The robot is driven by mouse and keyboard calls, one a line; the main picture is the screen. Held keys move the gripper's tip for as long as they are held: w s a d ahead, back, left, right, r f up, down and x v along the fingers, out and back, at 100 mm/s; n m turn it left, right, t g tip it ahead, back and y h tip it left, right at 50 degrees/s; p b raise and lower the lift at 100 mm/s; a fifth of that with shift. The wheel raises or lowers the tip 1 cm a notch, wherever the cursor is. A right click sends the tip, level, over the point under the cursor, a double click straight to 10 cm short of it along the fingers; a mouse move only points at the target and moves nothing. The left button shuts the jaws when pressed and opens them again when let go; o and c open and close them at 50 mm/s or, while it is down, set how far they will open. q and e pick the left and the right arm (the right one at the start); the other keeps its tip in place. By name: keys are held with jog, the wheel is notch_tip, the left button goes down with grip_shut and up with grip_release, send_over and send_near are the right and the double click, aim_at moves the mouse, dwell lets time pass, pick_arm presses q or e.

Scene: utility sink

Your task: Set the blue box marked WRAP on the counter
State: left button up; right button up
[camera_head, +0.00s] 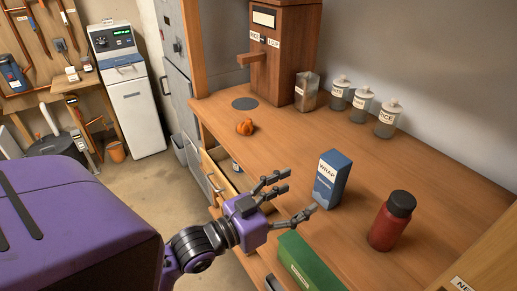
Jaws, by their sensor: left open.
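The blue box marked WRAP (332,180) stands upright on the wooden counter (280,150), right of the middle of the view. My left gripper (300,196) is open, with its spread fingers over the counter's front edge. The fingers point toward the box, and the lower fingertip is close to the box's lower left corner. I cannot tell whether it touches. Nothing is between the fingers. My right gripper does not show.
A red bottle with a black lid (391,221) stands right of the box. A green box (308,264) lies near the front edge. An orange item (245,127), a wooden dispenser (285,55) and jars (362,104) are farther back. An open drawer (217,172) sits below the edge.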

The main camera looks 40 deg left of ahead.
pick_arm(q)
jog(key=s+a+f+n+g+y, duration=0.15)
jog(key=s+f, duration=0.35)
jog(key=f, duration=0.6)
jog(key=s+a+f+n+g+y, duration=0.1)
jog(key=s+f+g+y, duration=0.3)
jog(key=f, duration=0.6)
jog(key=s+d+f+n+g, duration=0.1)
jog(key=s+d+f+g, duration=0.1)
jog(key=s+f, duration=1.1)
jog(key=s+g, duration=0.1)
jog(key=s, duration=0.2)
jog(key=shift+s+d+f+y, duration=0.2)
jog(key=shift+d+f+y, duration=0.05)
jog(key=shift+d+y, duration=0.15)
